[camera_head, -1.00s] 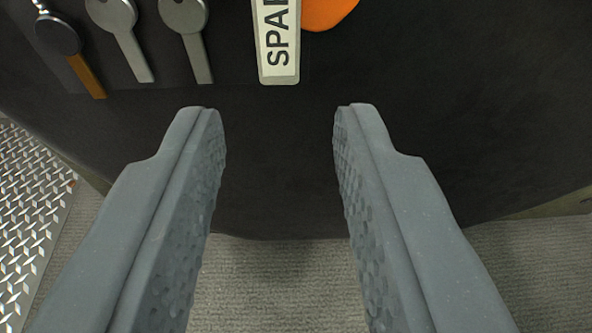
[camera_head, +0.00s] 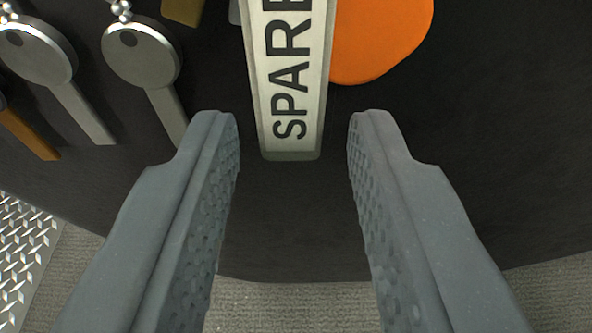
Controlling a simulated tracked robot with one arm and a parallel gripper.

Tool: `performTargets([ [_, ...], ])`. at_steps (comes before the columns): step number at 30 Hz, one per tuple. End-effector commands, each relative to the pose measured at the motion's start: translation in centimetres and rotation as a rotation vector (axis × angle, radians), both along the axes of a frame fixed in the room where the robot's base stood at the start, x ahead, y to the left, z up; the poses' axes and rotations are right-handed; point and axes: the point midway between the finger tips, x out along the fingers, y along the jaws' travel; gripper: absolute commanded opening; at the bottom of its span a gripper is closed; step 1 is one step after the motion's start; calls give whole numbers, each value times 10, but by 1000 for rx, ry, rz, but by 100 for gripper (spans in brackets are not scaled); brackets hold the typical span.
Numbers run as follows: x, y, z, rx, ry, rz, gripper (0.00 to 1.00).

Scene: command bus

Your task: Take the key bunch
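The key bunch lies on a dark surface at the top of the view, cut off by the upper edge. Its parts are a white tag reading "SPARE" (camera_head: 291,85), an orange round piece (camera_head: 380,38), silver keys (camera_head: 142,58) with bead chain, and a partly seen brass-coloured key (camera_head: 30,134) at the left. My gripper (camera_head: 293,125) is open and empty. The lower end of the tag appears between the two fingertips, with gaps on both sides. I cannot tell the height of the fingers above it.
The dark surface (camera_head: 480,150) is clear to the right of the keys. Its near edge curves across the lower view. Grey ribbed floor (camera_head: 290,305) shows below, and metal tread plate (camera_head: 22,250) at lower left.

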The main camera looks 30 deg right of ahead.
Motion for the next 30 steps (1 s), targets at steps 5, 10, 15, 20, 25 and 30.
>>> performTargets([
  [5, 0, 0, 0, 0, 0, 0, 16],
  [10, 0, 0, 0, 0, 0, 0, 2],
  [15, 0, 0, 1, 0, 0, 0, 2],
  [20, 0, 0, 3, 0, 0, -1, 2],
  [25, 0, 0, 5, 0, 0, 0, 2],
  [30, 0, 0, 5, -1, -1, 0, 2],
])
